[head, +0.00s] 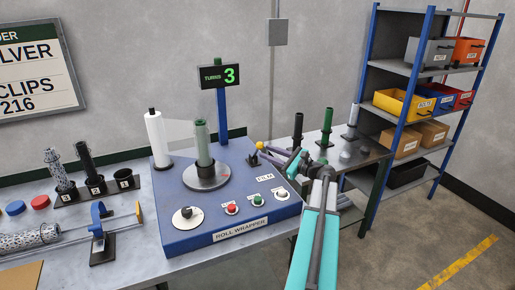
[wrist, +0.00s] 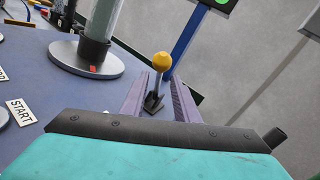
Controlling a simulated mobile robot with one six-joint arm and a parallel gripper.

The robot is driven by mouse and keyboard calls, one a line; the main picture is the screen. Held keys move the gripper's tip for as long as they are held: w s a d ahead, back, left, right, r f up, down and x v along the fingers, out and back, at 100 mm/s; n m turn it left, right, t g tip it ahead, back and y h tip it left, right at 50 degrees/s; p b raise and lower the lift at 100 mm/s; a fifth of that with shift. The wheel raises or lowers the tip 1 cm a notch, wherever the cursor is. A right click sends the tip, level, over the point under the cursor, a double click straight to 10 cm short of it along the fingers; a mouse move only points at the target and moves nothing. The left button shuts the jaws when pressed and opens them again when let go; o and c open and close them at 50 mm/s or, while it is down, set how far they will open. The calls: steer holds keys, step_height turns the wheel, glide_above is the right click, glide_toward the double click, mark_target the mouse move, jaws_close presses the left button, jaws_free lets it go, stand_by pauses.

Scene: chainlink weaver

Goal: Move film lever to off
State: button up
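The film lever has a yellow ball knob (head: 260,146) on a thin stem with a black base, at the right rear of the blue roll wrapper (head: 190,240). The knob also shows in the wrist view (wrist: 162,61), with the stem leaning slightly right. The FILM label (head: 265,178) is in front of it. My gripper (head: 268,153) is at the lever, reaching in from the right. In the wrist view its two fingers (wrist: 159,85) are apart, with the lever standing between them in the picture. I cannot tell whether either finger touches it.
A turntable (head: 205,178) carries a grey-green roll, with a white film roll (head: 158,138) behind left. A display (head: 219,77) reads TURNS 3. Knobs and buttons line the wrapper's front. Black and green posts (head: 326,130) stand right, beyond my arm. Shelves (head: 420,75) are farther right.

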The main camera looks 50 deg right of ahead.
mark_target(258, 148)
steer(key=shift+w+a+p, duration=0.2)
steer(key=shift+w+p, duration=0.15)
steer(key=shift+w, duration=1.2)
steer(key=shift+w+a+p, duration=0.15)
steer(key=shift+w+p, duration=0.2)
steer(key=shift+w, duration=1.15)
jaws_close()
